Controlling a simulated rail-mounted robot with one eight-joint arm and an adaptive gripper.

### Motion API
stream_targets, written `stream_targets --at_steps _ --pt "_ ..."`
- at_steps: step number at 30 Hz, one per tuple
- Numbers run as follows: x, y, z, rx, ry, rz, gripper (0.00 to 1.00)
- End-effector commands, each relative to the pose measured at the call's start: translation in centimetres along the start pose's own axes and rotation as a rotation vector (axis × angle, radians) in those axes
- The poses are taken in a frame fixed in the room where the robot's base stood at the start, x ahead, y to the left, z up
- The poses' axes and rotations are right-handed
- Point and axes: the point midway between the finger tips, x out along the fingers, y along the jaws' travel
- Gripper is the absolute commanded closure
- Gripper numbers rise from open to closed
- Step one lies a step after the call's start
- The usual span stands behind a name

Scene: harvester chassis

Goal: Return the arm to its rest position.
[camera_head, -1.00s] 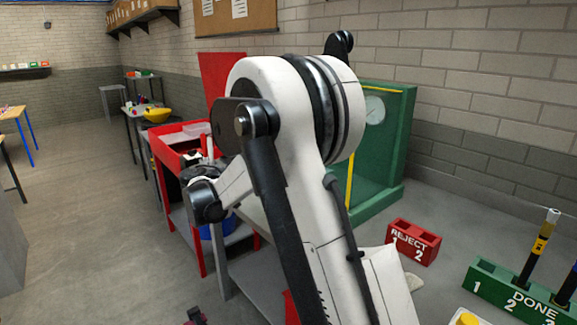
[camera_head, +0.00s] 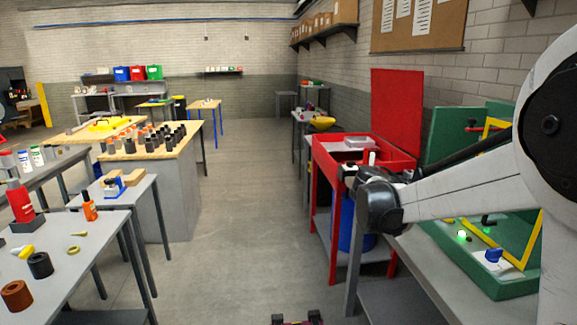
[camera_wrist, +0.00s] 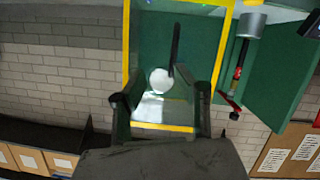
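My arm (camera_head: 470,190) reaches in from the right edge of the head view. A white link ends at a dark joint in front of the red cart. I cannot make out my gripper's fingers in that view. In the wrist view my gripper (camera_wrist: 160,98) has its two dark fingers spread apart. No held object shows between them. Behind the gap is a green cabinet with a yellow frame (camera_wrist: 131,50), a white round dial (camera_wrist: 160,80) and a dark rod (camera_wrist: 175,45). The wrist view looks upside down.
The green cabinet (camera_head: 495,280) stands on the grey bench (camera_head: 415,255) at the right. The red cart (camera_head: 325,160) is close to my arm's dark joint. Tables with parts, including a grey table (camera_head: 75,285), line the left. The floor aisle (camera_head: 245,200) between is clear.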

Motion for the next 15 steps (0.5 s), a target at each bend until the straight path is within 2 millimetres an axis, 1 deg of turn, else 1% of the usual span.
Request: stream_targets --at_steps 1,8,15 --pt "-0.3 1.1 0.3 -0.042 -0.038 -0.033 0.70" --pt "-2.2 4.8 2.9 -0.236 -0.196 -0.212 0.70" --pt "-5.2 8.7 6.4 -0.406 -0.318 -0.430 0.70"
